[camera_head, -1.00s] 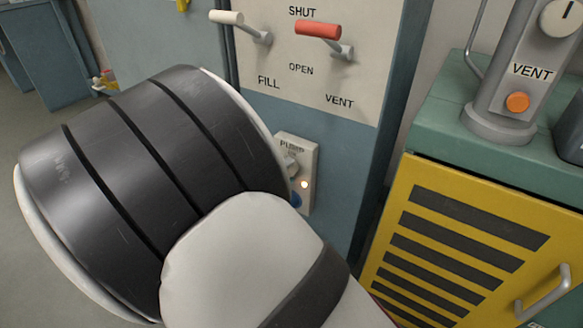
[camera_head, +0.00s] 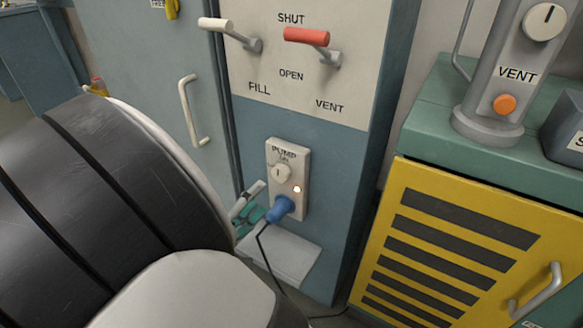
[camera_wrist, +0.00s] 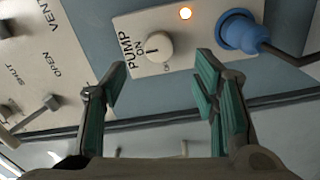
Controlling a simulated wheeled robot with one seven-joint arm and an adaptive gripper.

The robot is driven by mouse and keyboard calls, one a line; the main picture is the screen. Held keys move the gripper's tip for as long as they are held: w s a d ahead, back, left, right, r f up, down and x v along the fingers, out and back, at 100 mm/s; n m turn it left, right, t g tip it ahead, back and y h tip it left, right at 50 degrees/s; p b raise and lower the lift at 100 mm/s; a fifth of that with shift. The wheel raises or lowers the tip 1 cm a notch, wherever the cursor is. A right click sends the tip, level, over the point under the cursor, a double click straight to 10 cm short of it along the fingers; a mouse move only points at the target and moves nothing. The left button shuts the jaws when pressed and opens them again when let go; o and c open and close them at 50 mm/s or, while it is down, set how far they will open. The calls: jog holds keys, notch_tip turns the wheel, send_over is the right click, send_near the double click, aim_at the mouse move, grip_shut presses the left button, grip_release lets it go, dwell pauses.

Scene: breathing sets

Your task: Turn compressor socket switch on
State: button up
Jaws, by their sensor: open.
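The socket panel (camera_head: 291,161), labelled PUMP, is on the blue cabinet front. Its round white switch knob (camera_head: 280,173) has a dark mark pointing up to the ON label. An indicator light (camera_head: 297,189) glows beside it, and a blue plug (camera_head: 283,208) with a black cable sits below. In the wrist view the knob (camera_wrist: 159,46) is just beyond and between the fingertips of my gripper (camera_wrist: 158,74). The gripper is open, empty and apart from the knob. In the head view its fingers (camera_head: 252,206) show left of the plug, partly hidden by my arm.
Above are a white FILL lever (camera_head: 228,33) and a red VENT lever (camera_head: 310,38). A cabinet door handle (camera_head: 190,112) is at the left. A yellow louvred cabinet (camera_head: 455,240) stands at the right, with a grey VENT column (camera_head: 495,90) on its green top.

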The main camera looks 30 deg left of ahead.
jog(key=shift+s+a, duration=0.2)
jog(key=shift+s, duration=1.9)
